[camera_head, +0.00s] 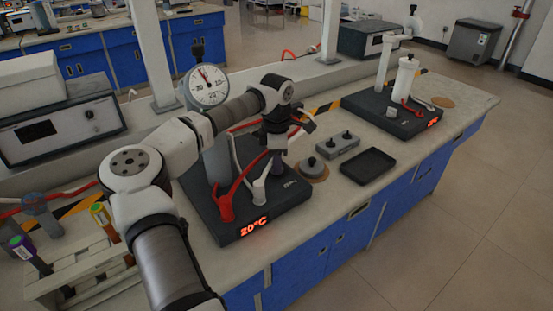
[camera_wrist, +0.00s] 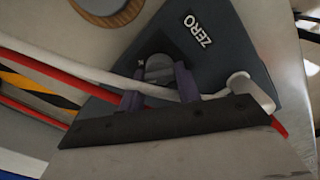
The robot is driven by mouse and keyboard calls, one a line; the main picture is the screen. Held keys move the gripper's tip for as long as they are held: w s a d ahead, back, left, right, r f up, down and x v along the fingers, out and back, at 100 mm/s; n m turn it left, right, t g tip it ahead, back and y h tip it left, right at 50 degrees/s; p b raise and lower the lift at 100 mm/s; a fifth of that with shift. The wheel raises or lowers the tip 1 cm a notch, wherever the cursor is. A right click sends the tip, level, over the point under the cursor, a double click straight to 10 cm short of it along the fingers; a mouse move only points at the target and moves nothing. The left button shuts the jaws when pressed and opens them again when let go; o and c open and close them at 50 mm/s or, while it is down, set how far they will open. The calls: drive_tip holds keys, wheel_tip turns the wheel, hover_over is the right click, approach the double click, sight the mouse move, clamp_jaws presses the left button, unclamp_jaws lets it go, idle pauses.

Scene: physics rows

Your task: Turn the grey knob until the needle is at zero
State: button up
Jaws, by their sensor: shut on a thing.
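The white round dial (camera_head: 205,87) stands on a post above a dark base (camera_head: 230,222). Its thin needle (camera_head: 203,77) points up and slightly left; the scale is too small to read exactly. My gripper (camera_head: 277,160) reaches down over the right part of this base. In the wrist view, the grey knob (camera_wrist: 158,68) sits on the dark base beside the white word ZERO. The purple fingers of my gripper (camera_wrist: 159,88) are shut on the knob, one on each side. The knob is hidden in the head view.
Red and white tubes (camera_head: 258,178) run close to my gripper. A grey block with two black knobs (camera_head: 337,146) and a black tray (camera_head: 367,166) lie to the right. A second dark base with white cylinders (camera_head: 404,80) stands farther back. A rack (camera_head: 85,270) is at lower left.

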drive_tip(key=shift+m, duration=1.1)
drive_tip(key=o, duration=1)
wheel_tip(320, 180, up, 14)
drive_tip(key=shift+f+b, duration=0.1)
drive_tip(key=shift+b, duration=0.6)
